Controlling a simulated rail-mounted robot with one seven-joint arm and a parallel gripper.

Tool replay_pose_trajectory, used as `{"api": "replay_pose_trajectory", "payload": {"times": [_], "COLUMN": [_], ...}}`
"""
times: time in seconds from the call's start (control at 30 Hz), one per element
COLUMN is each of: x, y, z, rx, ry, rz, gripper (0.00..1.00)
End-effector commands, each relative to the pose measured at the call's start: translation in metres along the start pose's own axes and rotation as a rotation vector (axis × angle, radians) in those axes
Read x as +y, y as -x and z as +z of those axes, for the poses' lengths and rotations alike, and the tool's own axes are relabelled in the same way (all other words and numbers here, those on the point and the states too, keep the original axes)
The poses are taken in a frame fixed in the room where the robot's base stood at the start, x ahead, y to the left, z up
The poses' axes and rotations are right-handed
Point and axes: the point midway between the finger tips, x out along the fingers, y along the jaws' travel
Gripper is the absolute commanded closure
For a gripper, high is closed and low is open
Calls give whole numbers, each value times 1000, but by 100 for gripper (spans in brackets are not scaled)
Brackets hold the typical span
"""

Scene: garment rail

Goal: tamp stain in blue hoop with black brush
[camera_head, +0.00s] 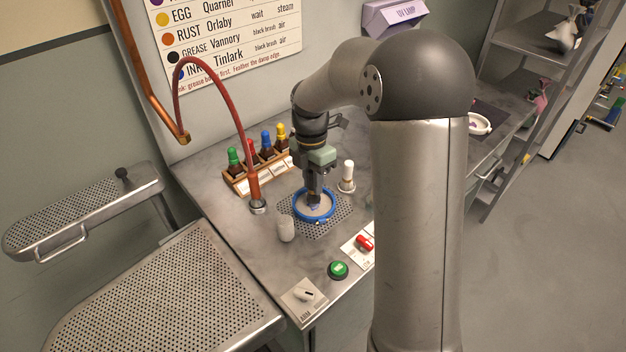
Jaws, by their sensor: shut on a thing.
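The blue hoop (298,212) lies on the perforated patch of the steel bench, with pale cloth inside it. A small bluish stain (315,207) shows on the cloth, partly covered from above. My gripper (313,189) points straight down over the hoop and is shut on a dark thing, which looks like the black brush (313,199). The brush's lower end is at or just above the stain; I cannot tell whether it touches. The fingers hide most of the brush.
A white-topped brush (347,173) stands right of the hoop, and a whitish cup (286,229) front left. A red hose (251,170) and a wooden rack (258,174) of capped bottles stand behind left. A green button (338,270) and red switch (365,242) are in front.

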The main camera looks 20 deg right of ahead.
Motion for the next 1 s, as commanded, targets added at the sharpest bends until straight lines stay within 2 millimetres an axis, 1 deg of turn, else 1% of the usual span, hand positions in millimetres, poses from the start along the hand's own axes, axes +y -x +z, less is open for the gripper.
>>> {"api": "replay_pose_trajectory", "payload": {"times": [0.5,0.77,1.0], "x": [2,2,0], "y": [-19,-14,2], "z": [1,1,0], "rx": [0,0,0], "ry": [0,0,1], "rz": [0,0,0], "gripper": [100,100,100]}}
